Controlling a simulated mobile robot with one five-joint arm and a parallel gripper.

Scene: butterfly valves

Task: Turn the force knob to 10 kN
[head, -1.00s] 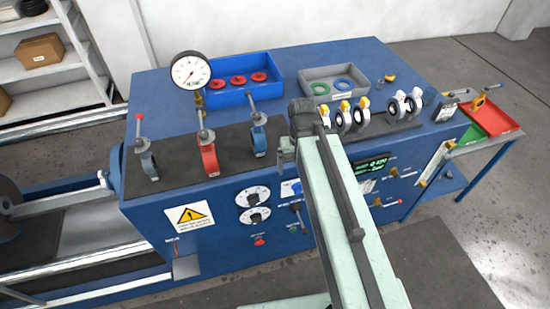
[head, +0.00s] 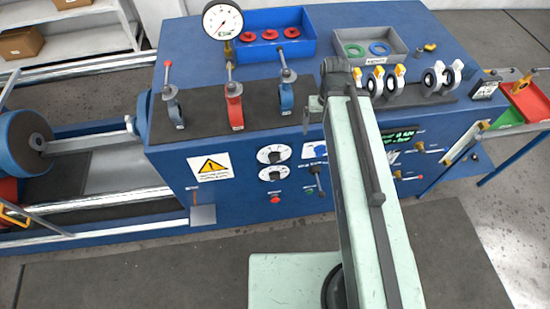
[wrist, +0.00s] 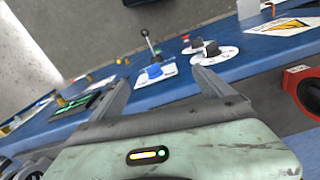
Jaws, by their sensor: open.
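Two black knobs on round white dials sit on the blue front panel, the upper dial (head: 270,154) just above the lower dial (head: 273,174). The labels are too small to tell which is the force knob or to read the settings. In the wrist view the two dials (wrist: 215,56) (wrist: 190,46) appear beyond the fingertips, a little right of centre. My gripper (wrist: 160,88) is open and empty, apart from both dials. In the head view it is seen only partly, at the far end of my arm, near the bench's front edge and right of the dials.
A lever (head: 315,177) stands right of the dials, with a red button (head: 275,199) below. A warning sign (head: 211,167) is to the left. Valves with upright handles, such as the red valve (head: 235,105), line the bench top. A dark mat covers the floor in front.

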